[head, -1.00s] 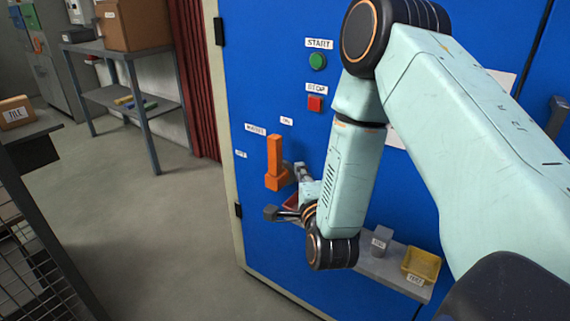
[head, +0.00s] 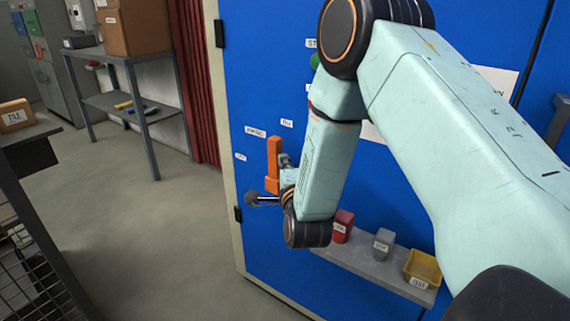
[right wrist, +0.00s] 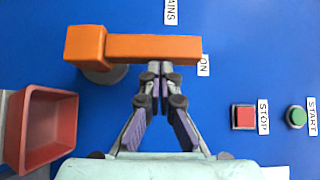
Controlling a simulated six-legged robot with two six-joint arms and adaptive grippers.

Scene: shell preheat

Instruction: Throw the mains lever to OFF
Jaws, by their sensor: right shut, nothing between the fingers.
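The orange mains lever (head: 274,160) is on the blue cabinet front and stands upright in the head view. In the right wrist view the lever (right wrist: 150,47) lies across the top, its free end by the ON label (right wrist: 203,65). The OFF label (head: 240,156) is left of the lever in the head view. My right gripper (right wrist: 159,68) is shut and empty. Its fingertips are at the lower edge of the lever arm in the wrist view; I cannot tell whether they touch it. In the head view my wrist partly hides the lever's base. My left gripper is not in view.
The red STOP button (right wrist: 244,117) and green START button (right wrist: 296,117) are on the same panel. A shelf (head: 370,266) holds a red container (head: 343,226), a grey one (head: 383,243) and a yellow bin (head: 424,268). Open floor (head: 150,220) lies left of the cabinet.

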